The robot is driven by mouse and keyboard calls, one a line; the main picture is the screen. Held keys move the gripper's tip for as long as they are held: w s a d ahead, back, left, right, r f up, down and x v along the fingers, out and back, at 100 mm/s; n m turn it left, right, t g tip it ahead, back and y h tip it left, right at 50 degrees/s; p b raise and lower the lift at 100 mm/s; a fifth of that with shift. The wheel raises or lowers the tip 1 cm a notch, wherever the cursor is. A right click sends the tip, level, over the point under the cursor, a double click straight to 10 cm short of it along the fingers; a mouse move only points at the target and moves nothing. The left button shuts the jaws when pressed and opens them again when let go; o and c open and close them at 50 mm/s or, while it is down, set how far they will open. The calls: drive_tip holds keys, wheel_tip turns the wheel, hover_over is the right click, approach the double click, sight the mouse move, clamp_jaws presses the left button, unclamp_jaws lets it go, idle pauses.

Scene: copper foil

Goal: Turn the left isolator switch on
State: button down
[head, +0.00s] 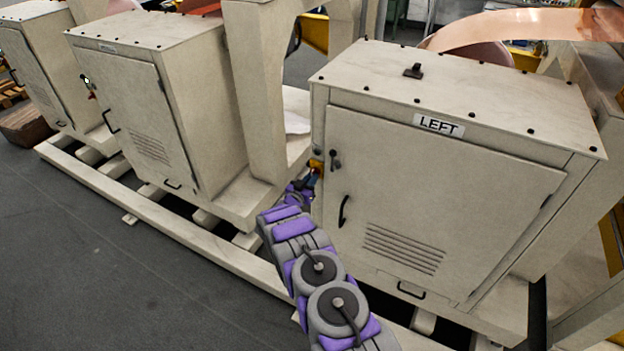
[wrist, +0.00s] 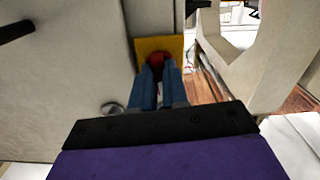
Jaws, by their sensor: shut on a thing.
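The cabinet labelled LEFT (head: 440,125) stands at the right in the head view. Its isolator switch (head: 316,165) is on the front's left edge, a red knob on a yellow plate. In the wrist view the red knob (wrist: 160,62) sits in front of the yellow plate (wrist: 150,44). My gripper (head: 313,178) reaches the switch from below in the head view. In the wrist view the blue fingers of my gripper (wrist: 160,75) are shut on the knob, one on each side. The knob's exact turn angle is hidden by the fingers.
A black door handle (head: 343,211) and a small dark latch (head: 335,160) are right of the switch. More cabinets (head: 125,90) stand at the left on a beam frame (head: 140,222). A post (head: 255,90) rises between them. Grey floor (head: 70,270) is open at lower left.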

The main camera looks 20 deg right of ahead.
drive_tip(key=m, duration=1)
drive_tip(key=shift+w+a, duration=0.1)
drive_tip(key=shift+a, duration=0.15)
idle(0.4)
drive_tip(key=c, duration=1.1)
unclamp_jaws()
drive_tip(key=shift+r, duration=0.1)
drive_tip(key=shift+c, duration=0.2)
drive_tip(key=shift+s, duration=0.2)
drive_tip(key=p+v, duration=0.1)
drive_tip(key=v, duration=1.6)
drive_tip(key=shift+a, duration=0.25)
